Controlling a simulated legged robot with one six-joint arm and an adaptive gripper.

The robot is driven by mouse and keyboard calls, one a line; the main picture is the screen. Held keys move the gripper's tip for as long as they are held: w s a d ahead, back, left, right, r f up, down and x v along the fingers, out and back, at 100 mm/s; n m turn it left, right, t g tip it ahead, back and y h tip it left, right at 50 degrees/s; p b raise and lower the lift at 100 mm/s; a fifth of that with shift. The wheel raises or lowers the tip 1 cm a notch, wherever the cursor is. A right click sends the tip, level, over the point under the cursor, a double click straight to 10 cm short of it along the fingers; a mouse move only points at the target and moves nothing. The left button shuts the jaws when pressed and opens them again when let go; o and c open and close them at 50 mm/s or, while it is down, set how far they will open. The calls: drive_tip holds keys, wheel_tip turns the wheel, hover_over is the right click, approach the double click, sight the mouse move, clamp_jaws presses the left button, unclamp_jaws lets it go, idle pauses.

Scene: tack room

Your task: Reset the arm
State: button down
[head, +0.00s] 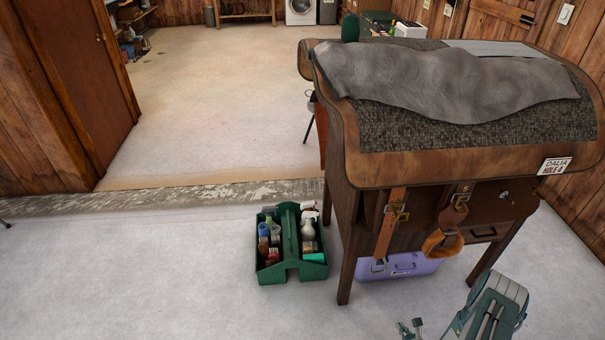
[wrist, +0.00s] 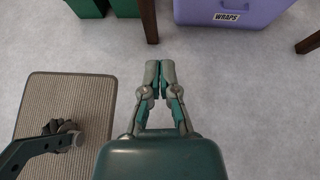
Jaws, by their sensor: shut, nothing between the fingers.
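My gripper (wrist: 160,78) shows in the wrist view with its two grey and green fingers together and nothing between them. It points over bare pale floor, toward the front of the wooden stand. In the head view my gripper (head: 410,328) is at the bottom edge, right of centre, partly cut off. My arm's green and grey link shows to the right of it, at the lower right.
A wooden saddle stand (head: 340,190) with a grey cloth (head: 440,80) on top stands ahead. A green tote (head: 290,268) with bottles and a purple box (head: 400,266) labelled WRAPS (wrist: 227,17) are on the floor. A woven mat (wrist: 75,95) lies left in the wrist view.

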drive_tip(key=w+a+r+n+y, duration=0.2)
drive_tip(key=w+r+n+y, duration=0.15)
drive_tip(key=w+r, duration=0.45)
drive_tip(key=w+a+r+n+g+y, duration=0.1)
drive_tip(key=a+r+n+g+y, duration=0.15)
drive_tip(key=a+r+n, duration=0.8)
drive_tip(key=w+a+r+n+g+y, duration=0.1)
drive_tip(key=r+n+g+y, duration=0.15)
drive_tip(key=r, duration=1.45)
drive_tip(key=s+a+r+n+g+h, duration=0.2)
drive_tip(key=s+a+r+n+g, duration=0.15)
drive_tip(key=s+r+n, duration=0.35)
drive_tip(key=s+a+r+n+g+h, duration=0.25)
drive_tip(key=s+a+r, duration=0.25)
drive_tip(key=r, duration=0.5)
drive_tip(key=s+d+r+n+t+h, duration=0.1)
drive_tip(key=s+r+n+t+h, duration=0.3)
drive_tip(key=s, duration=0.9)
wheel_tip(320, 180, up, 5)
drive_tip(key=n+h, duration=0.2)
drive_tip(key=n, duration=0.2)
drive_tip(key=shift+s+d+r+t, duration=0.2)
drive_tip(key=shift+d+t, duration=0.1)
drive_tip(key=shift+d, duration=0.1)
